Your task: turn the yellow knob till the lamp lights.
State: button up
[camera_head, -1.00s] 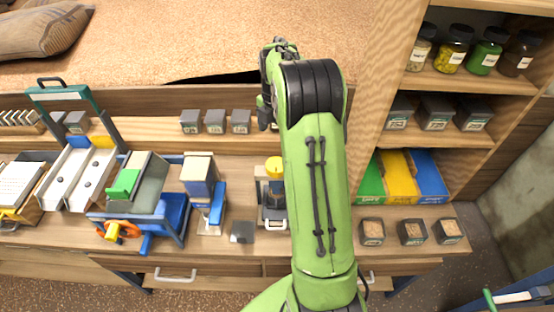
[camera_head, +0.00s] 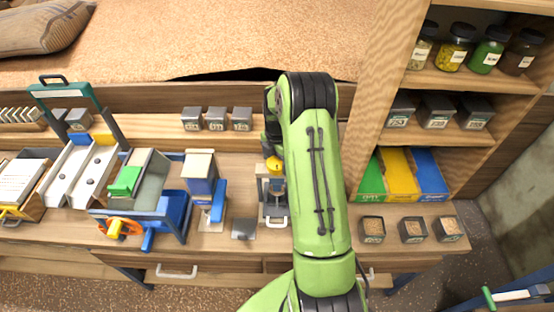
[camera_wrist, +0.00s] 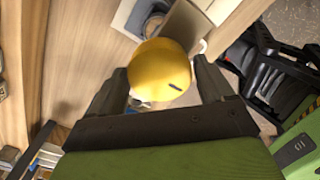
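The yellow knob (camera_head: 274,164) stands on top of a small grey device (camera_head: 263,190) near the middle of the workbench. In the wrist view the round yellow knob (camera_wrist: 158,70) has a short dark mark on its face, toward the lower right. My gripper (camera_wrist: 160,66) has one finger on each side of the knob. The knob fills nearly the whole space between the fingers, and I cannot tell whether they press on it. In the head view my arm covers the gripper and part of the device. I cannot make out a lamp.
Left of the device stand a blue and cream unit (camera_head: 201,180) and a grey block (camera_head: 243,229). Further left is a blue-framed machine with an orange wheel (camera_head: 122,227). Several grey boxes sit on the ledge behind. A wooden shelf (camera_head: 484,82) with jars rises at the right.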

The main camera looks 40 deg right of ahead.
jog(key=c, duration=0.7)
jog(key=shift+o, duration=0.2)
